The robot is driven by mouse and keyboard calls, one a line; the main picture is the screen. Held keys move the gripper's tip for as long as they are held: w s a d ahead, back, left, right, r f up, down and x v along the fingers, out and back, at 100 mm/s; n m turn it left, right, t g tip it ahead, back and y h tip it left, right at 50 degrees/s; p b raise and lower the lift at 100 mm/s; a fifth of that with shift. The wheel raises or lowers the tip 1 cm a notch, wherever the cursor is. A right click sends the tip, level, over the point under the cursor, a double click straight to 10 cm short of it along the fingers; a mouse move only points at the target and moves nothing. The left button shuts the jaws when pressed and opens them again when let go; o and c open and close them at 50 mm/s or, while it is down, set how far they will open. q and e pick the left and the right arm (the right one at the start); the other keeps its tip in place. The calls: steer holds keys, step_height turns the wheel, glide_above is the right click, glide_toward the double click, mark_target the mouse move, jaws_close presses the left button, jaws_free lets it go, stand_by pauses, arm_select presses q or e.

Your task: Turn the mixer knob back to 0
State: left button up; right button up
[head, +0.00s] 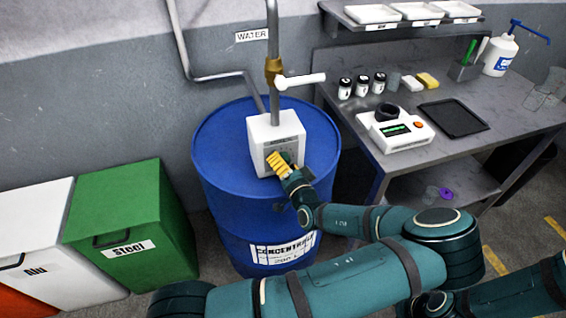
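The mixer (262,134) is a white box on top of the blue drum (220,150), with a grey pipe rising from it. Its front face has a grey panel, mostly covered by my gripper. My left gripper (279,160), with yellow ribbed fingers, is right at this face. The knob is hidden or too small to make out behind the fingers, so its setting cannot be read. I cannot tell whether the fingers are closed on it or only near it. My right gripper is out of view.
A white lever (302,80) sticks out of the brass valve (273,69) above the mixer. A grey bench (455,145) at right carries a white meter (398,131), jars and a black tray (453,118). A green steel bin (125,205) stands left of the drum.

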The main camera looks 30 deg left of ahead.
arm_select(q)
steer(key=shift+c, duration=0.3)
steer(key=c, duration=1.1)
steer(key=shift+n, duration=0.3)
steer(key=shift+c, duration=0.3)
